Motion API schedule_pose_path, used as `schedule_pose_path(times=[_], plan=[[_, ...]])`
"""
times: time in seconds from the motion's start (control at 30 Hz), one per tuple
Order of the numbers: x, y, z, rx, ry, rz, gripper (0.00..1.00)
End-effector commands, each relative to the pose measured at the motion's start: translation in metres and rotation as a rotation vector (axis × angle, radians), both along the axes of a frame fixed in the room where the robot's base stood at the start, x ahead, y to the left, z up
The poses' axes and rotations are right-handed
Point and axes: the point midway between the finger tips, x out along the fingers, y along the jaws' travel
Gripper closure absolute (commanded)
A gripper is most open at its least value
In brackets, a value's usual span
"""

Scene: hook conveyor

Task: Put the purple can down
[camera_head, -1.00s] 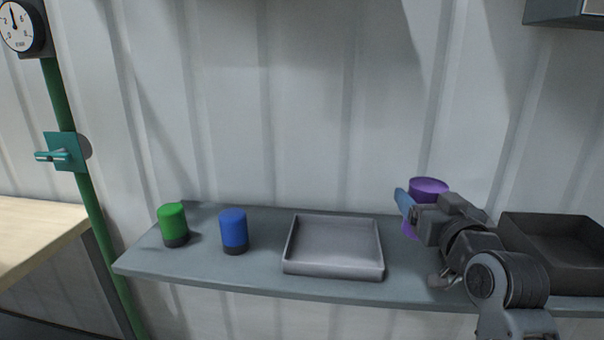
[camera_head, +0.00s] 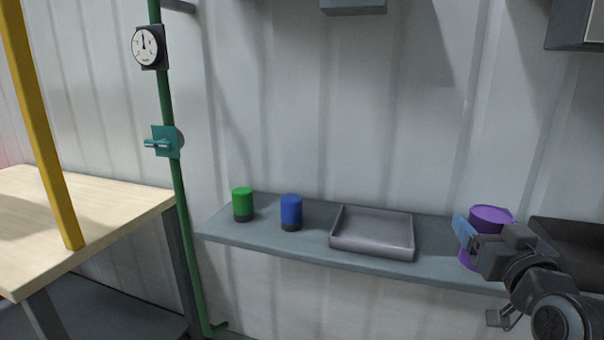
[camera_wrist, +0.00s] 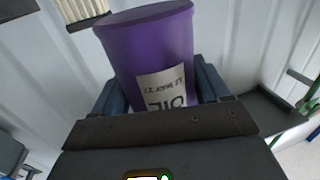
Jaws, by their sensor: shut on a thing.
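The purple can (camera_head: 491,216) is at the right in the head view, held upright or nearly so by my gripper (camera_head: 466,236). In the wrist view the purple can (camera_wrist: 150,50) fills the middle, with a pale label reading "OIL" upside down. The blue fingers of my gripper (camera_wrist: 160,93) stand on either side of it, shut on it. In the head view the can shows in front of the right part of the grey shelf (camera_head: 270,250). I cannot tell whether its base touches the shelf; my gripper and arm hide part of it.
A green can (camera_head: 243,204) and a blue can (camera_head: 291,211) stand at the shelf's left. A grey tray (camera_head: 372,247) lies mid-shelf, and a black tray (camera_head: 570,235) is at the right. A wooden table (camera_head: 110,210), yellow post (camera_head: 42,130) and green pipe (camera_head: 185,220) are at the left.

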Motion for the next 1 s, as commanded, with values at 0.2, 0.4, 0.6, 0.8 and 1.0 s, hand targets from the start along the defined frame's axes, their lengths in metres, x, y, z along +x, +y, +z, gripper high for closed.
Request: schedule_pose_path(times=[0.2,0.4,0.6,0.8,1.0], plan=[[0.003,0.007,-0.027,-0.001,0.001,0.006,0.77],[0.003,0.016,-0.063,-0.001,0.002,0.013,0.77],[-0.003,0.03,-0.116,-0.001,0.005,0.023,0.77],[-0.027,0.052,-0.198,-0.002,0.01,0.042,0.77],[-0.077,0.076,-0.284,-0.002,0.009,0.065,0.77]])
